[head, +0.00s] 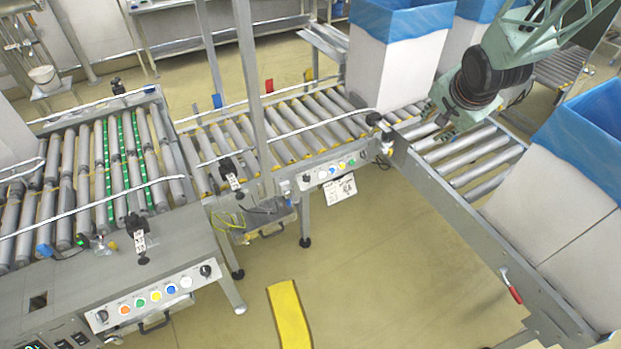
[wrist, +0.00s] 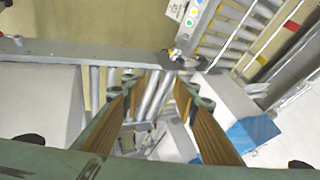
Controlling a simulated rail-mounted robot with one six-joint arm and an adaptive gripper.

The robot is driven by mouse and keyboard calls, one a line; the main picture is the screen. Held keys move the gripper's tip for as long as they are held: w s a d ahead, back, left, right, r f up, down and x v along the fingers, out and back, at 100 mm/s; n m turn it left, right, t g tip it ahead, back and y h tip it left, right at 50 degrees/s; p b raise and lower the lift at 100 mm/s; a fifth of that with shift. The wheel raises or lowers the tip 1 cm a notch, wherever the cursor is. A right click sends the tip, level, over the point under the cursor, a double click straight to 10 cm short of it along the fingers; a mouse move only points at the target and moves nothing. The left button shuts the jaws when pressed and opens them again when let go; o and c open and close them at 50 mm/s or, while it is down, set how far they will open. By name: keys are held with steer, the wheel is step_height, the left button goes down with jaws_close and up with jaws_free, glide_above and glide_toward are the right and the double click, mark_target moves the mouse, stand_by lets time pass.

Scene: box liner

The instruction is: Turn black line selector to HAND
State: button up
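Black rotary selectors show on two button panels in the head view. The front left panel (head: 155,297) has one black knob (head: 206,270) at its right end and another (head: 102,316) at its left end. The middle panel (head: 335,169) also has a black knob (head: 306,178) at its left end. The labels are too small to read, so HAND and the knob positions cannot be told. My gripper (head: 443,128) is over the right conveyor, away from these knobs. In the wrist view my gripper (wrist: 165,84) is open, with nothing between its fingers.
White boxes with blue liners (head: 395,60) stand at the back, and another lined box (head: 560,180) is at the right. A thin metal post (head: 251,90) rises before the middle conveyor. The floor (head: 400,270) in front is clear around a yellow strip (head: 288,315).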

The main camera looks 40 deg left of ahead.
steer(key=s+a+f+y, duration=0.1)
steer(key=a+f+y, duration=0.1)
steer(key=a+f, duration=1.3)
steer(key=m+g+y, duration=0.1)
steer(key=g+y, duration=0.1)
steer(key=g, duration=0.1)
glide_toward(309, 177)
steer(key=v, duration=0.5)
steer(key=shift+s+d+b, duration=0.2)
steer(key=shift+d+b, duration=0.1)
steer(key=shift+f, duration=0.15)
steer(key=shift+b+x, duration=1.15)
steer(key=shift+x, duration=5.7)
steer(key=shift+w+a, duration=0.1)
steer(key=shift+a, duration=0.05)
steer(key=shift+c, duration=0.6)
steer(key=c, duration=0.5)
